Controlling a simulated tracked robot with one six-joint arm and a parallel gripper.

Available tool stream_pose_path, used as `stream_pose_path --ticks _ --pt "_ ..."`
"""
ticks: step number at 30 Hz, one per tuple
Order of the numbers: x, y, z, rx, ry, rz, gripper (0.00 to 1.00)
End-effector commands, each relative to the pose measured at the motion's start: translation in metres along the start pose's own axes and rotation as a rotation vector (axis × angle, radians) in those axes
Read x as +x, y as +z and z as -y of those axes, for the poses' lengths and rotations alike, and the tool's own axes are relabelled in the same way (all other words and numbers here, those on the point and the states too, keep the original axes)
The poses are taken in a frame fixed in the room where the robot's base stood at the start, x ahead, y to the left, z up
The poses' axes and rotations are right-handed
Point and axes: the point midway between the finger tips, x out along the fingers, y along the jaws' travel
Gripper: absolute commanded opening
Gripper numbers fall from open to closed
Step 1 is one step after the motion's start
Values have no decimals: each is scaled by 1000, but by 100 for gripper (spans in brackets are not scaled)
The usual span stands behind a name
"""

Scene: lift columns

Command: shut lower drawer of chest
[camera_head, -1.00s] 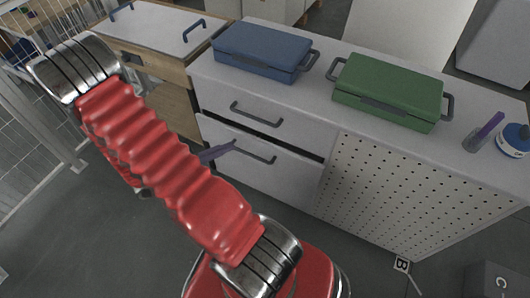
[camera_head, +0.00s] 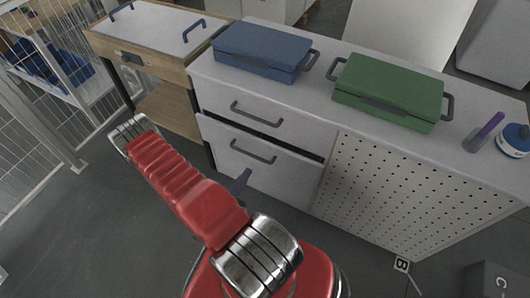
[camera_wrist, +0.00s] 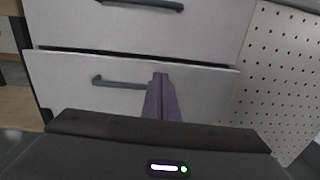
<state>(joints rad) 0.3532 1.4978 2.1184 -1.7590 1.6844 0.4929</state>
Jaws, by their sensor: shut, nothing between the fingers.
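The chest (camera_head: 262,87) is white with two drawers at its left end. Its lower drawer (camera_head: 225,155) has a dark bar handle (camera_head: 253,152) and stands slightly out, with a dark gap along its top edge. In the wrist view the lower drawer front (camera_wrist: 206,92) fills the middle, its handle (camera_wrist: 118,83) left of the fingers. My gripper (camera_head: 245,175) is shut and empty, its purple-grey fingers in front of the drawer's lower part. In the wrist view the fingertips (camera_wrist: 160,78) overlap the drawer front right of the handle; I cannot tell whether they touch it.
The upper drawer (camera_head: 240,107) looks closed. A blue case (camera_head: 262,50) and a green case (camera_head: 388,90) lie on top. A perforated panel (camera_head: 365,190) is right of the drawers, a wooden cabinet (camera_head: 165,75) left. Open floor lies in front.

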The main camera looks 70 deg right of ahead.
Motion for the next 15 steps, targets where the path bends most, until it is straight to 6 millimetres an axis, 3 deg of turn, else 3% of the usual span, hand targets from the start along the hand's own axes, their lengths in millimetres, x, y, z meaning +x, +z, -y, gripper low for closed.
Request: stream_pose_path --ticks 4,15 --pt "-3 -17 8 -24 35 -14 0" --pt "-3 -20 9 -27 42 -16 0"
